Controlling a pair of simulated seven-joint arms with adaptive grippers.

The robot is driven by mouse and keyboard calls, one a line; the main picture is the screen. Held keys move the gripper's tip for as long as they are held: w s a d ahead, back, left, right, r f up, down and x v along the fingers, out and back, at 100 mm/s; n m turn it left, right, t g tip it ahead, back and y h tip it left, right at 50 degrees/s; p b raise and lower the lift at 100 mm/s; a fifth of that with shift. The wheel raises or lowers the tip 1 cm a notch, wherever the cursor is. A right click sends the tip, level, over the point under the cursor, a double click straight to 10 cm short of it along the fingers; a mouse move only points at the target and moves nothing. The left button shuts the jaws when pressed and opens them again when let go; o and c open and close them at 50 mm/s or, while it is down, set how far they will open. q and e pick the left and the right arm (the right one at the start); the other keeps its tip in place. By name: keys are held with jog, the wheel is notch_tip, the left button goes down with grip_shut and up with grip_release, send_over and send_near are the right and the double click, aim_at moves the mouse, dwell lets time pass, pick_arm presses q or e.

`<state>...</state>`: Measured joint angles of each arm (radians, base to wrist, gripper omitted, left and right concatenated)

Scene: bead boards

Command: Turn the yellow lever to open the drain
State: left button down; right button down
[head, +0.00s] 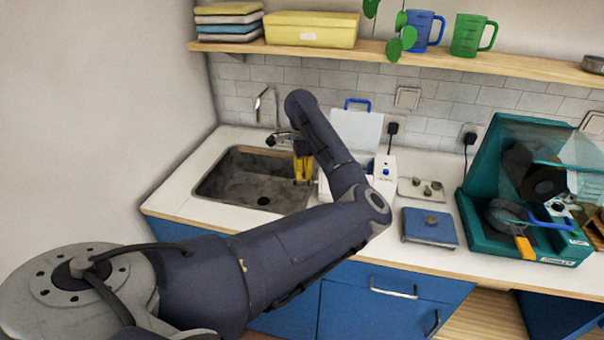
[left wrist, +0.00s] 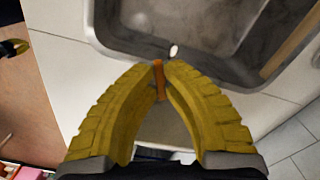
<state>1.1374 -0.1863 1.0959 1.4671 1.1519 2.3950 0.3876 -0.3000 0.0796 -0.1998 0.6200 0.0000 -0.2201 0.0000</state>
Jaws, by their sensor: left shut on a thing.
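My left gripper (head: 303,168) has yellow fingers and reaches down at the right rim of the sink (head: 228,181). In the left wrist view the fingertips (left wrist: 160,68) come together on a small orange-brown upright piece, which I take for the lever (left wrist: 159,82). It stands by the sink's rim, and its lower part is partly hidden between the fingers. A small whitish tip shows just beyond the fingertips. In the head view the arm and fingers hide the lever. The dark drain hole (head: 263,201) shows in the sink floor; I cannot tell whether it is open.
The faucet (head: 268,106) stands behind the sink. A white device (head: 384,172), a blue box (head: 430,226) and a teal machine (head: 528,200) stand to the right on the counter.

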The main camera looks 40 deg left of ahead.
pick_arm(q)
jog(key=m, duration=0.3)
jog(key=w+m, duration=0.1)
jog(key=shift+a+m, duration=0.35)
jog(key=shift+m, duration=0.05)
jog(key=c, duration=1.5)
grip_release()
notch_tip(320, 180, up, 12)
jog(key=shift+f, duration=0.1)
